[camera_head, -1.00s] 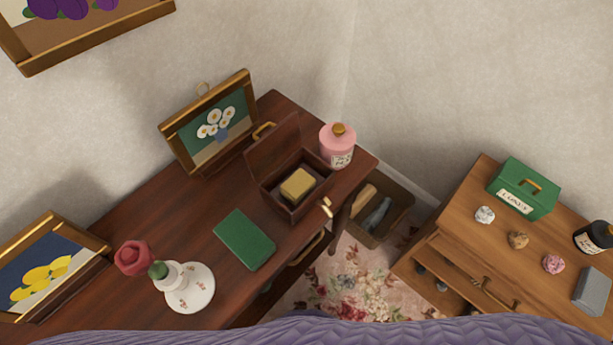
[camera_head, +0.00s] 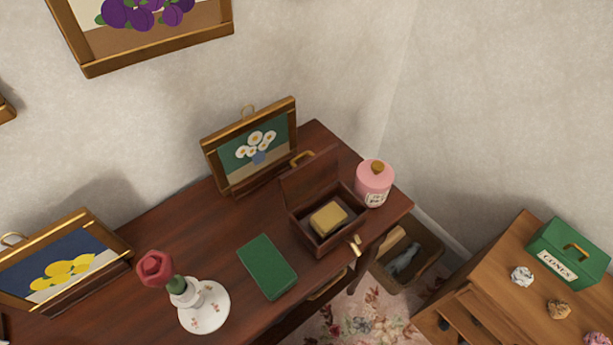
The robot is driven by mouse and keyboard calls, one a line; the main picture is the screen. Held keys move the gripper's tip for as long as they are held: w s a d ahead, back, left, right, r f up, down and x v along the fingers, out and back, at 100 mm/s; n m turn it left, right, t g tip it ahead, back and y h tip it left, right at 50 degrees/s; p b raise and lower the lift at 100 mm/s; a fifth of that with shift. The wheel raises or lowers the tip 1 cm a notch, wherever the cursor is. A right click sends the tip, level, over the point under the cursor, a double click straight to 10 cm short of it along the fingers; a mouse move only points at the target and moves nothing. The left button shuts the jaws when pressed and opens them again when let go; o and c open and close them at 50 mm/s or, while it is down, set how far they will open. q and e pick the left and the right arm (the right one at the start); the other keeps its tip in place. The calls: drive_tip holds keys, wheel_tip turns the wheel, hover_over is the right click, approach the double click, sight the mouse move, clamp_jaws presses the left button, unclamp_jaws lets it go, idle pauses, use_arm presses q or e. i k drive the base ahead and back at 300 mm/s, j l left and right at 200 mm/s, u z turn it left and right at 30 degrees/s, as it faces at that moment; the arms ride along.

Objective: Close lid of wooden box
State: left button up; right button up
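The wooden box (camera_head: 309,244) stands on the dark wooden table near its right end. Its lid (camera_head: 311,178) is raised and stands open at the back, with a brass handle on its top edge. A yellow block (camera_head: 328,217) lies inside the box. A brass clasp shows at the box's front right. Neither of my grippers is in view.
A green book (camera_head: 267,266) lies left of the box on the table (camera_head: 200,235). A pink bottle (camera_head: 374,184) stands close to its right. A daisy picture (camera_head: 254,147) stands behind. A rose in a white vase on a saucer (camera_head: 217,314) is front left.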

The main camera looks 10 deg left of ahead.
sight(305, 179)
drive_tip(key=k+j+z, duration=0.7)
drive_tip(key=k+z, duration=0.6)
drive_tip(key=k, duration=0.15)
